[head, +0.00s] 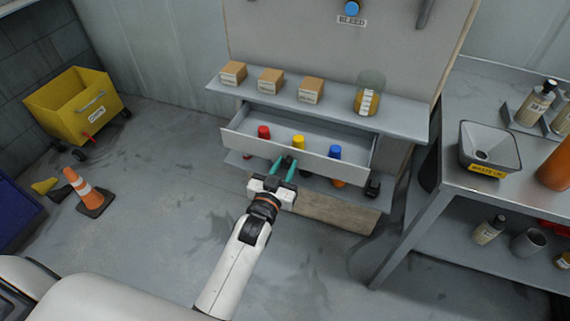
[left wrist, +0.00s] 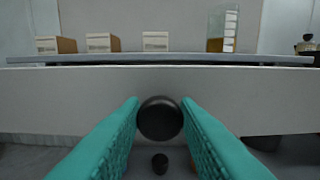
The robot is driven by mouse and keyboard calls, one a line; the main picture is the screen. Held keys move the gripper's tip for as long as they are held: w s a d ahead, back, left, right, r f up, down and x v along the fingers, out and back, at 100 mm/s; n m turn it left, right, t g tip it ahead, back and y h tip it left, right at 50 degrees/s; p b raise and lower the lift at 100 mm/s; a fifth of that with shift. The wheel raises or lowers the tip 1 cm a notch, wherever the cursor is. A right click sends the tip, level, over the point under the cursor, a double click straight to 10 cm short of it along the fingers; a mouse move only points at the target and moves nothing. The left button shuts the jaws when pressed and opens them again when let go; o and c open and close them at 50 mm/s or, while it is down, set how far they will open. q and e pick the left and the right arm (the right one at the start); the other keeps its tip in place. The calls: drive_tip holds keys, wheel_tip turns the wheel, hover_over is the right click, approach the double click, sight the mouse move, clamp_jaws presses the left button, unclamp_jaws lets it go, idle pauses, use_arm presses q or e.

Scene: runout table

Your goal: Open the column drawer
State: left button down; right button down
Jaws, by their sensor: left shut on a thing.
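The column drawer (head: 345,168) is pulled out beneath the upper shelf of the column, and its inside shows. A red (head: 263,132), a yellow (head: 298,142) and a blue (head: 335,152) item stand in it. My left gripper (head: 284,165) is at the middle of the drawer front, its teal fingers pointing at it. In the left wrist view the fingers are on either side of the round dark drawer knob (left wrist: 160,118), shut on it. The pale drawer front (left wrist: 60,95) spans that view. My right gripper is not in view.
The upper shelf (head: 400,128) above the drawer holds several small boxes and a jar of yellow liquid (head: 368,95). A lower shelf with items is beneath. A metal bench (head: 465,188) stands to the right.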

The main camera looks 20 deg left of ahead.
use_arm(q)
drive_tip(key=c, duration=1.5)
unclamp_jaws()
drive_tip(key=o, duration=0.3)
drive_tip(key=shift+o, duration=0.4)
drive_tip(key=shift+s, duration=0.1)
drive_tip(key=s, duration=1.2)
drive_tip(key=shift+a+b, duration=0.2)
drive_tip(key=shift+b, duration=0.2)
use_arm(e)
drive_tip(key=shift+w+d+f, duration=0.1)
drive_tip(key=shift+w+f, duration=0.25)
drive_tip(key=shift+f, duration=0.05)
use_arm(q)
drive_tip(key=shift+w, duration=0.1)
